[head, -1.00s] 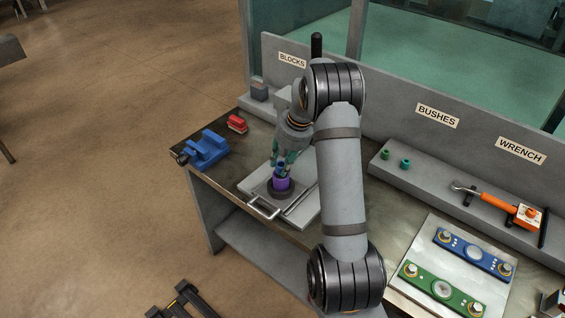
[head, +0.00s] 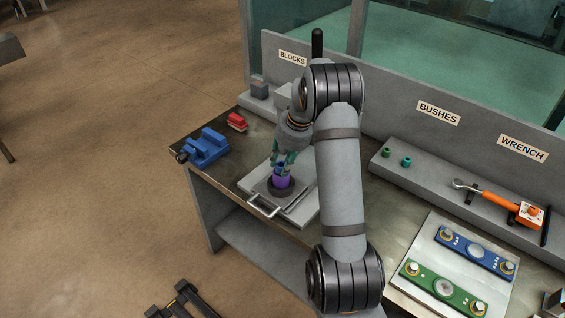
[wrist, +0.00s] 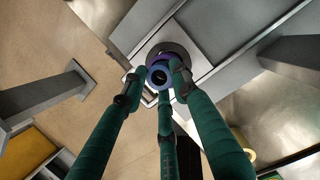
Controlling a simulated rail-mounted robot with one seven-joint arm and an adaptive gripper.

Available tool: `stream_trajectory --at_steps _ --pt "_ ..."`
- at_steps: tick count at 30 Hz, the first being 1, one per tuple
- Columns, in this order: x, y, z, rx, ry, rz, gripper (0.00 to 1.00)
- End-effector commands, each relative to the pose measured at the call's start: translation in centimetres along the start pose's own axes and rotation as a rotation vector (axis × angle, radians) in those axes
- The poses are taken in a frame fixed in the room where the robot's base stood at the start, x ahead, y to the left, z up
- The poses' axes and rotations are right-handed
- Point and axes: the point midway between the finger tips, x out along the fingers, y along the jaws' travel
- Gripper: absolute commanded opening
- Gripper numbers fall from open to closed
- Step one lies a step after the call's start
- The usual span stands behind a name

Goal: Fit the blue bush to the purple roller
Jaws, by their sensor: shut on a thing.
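The purple roller (head: 281,182) stands upright on a dark round base on the grey plate fixture. It also shows beyond the bush in the wrist view (wrist: 153,60). The blue bush (wrist: 151,78) is a ring with a dark hole, held between my green gripper fingers. My gripper (head: 282,164) points down at the top of the roller and is shut on the bush. In the head view the fingers mostly hide the bush. I cannot tell how far it sits on or in the roller.
A blue vise (head: 207,148) and a red block (head: 237,122) lie to the left. Green (head: 386,153) and teal (head: 407,162) bushes stand on the right shelf by an orange wrench (head: 490,200). A metal handle (head: 264,208) sticks out in front of the fixture.

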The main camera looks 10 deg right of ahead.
Motion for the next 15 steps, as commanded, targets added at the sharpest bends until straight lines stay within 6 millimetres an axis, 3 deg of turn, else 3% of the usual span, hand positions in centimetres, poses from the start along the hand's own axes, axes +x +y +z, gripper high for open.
stream_trajectory --at_steps 8,9,15 --pt "0.80 -0.01 -0.24 0.000 0.000 0.000 0.10" --pt "0.68 -0.01 -0.19 0.000 0.000 0.000 0.30" --pt "0.66 0.00 -0.20 0.000 0.000 0.000 0.41"
